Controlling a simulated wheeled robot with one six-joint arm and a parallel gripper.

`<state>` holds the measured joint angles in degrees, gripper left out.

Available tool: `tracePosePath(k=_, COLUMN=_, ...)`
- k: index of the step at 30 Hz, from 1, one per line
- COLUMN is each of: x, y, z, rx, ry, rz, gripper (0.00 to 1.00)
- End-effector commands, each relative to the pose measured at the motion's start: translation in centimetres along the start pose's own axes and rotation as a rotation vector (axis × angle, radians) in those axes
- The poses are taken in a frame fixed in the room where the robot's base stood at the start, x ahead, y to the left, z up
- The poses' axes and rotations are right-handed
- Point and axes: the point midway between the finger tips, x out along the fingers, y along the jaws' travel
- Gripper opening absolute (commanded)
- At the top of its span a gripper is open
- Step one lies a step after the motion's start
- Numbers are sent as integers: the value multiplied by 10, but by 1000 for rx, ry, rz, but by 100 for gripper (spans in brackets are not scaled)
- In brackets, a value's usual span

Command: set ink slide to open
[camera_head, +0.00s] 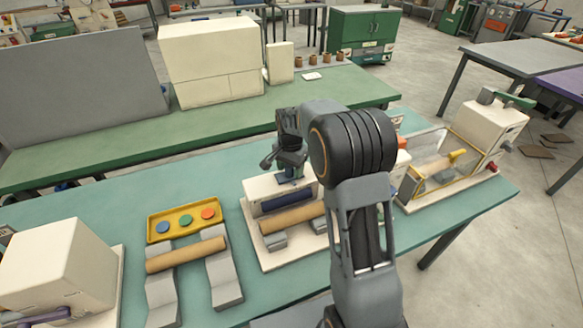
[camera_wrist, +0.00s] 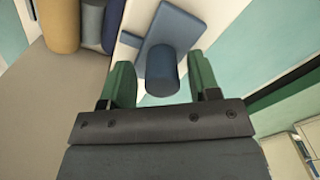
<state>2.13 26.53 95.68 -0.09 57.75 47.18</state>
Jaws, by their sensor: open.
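The ink slide appears to be a flat blue plate (camera_wrist: 172,34) with a short round blue knob (camera_wrist: 162,75), in the wrist view, on a pale machine top. My gripper (camera_wrist: 162,82) is open, with one green finger left of the knob and the other right of it. The knob stands between the fingers with a gap showing on each side. In the head view my gripper (camera_head: 284,160) is over the top of the cream printing unit (camera_head: 262,187), and it hides most of the slide there. Which end of its travel the slide is at, I cannot tell.
A dark blue roller (camera_head: 288,201) and a tan tube (camera_head: 292,217) are at the unit's front. Left are a yellow tray (camera_head: 158,237) with coloured discs and another tube on grey rests (camera_head: 218,270). A guarded machine (camera_head: 437,172) stands right.

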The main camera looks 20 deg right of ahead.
Motion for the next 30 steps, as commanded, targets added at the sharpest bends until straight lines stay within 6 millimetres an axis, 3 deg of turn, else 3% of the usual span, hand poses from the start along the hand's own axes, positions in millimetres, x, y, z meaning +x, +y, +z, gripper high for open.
tracePosePath(k=7, x=-14, y=0, z=-1, rx=1, ry=1, rz=-3, gripper=56)
tracePosePath(k=21, x=-106, y=0, z=-1, rx=2, ry=3, rz=-3, gripper=56)
tracePosePath(k=30, x=-135, y=0, z=-1, rx=2, ry=1, rz=0, gripper=56)
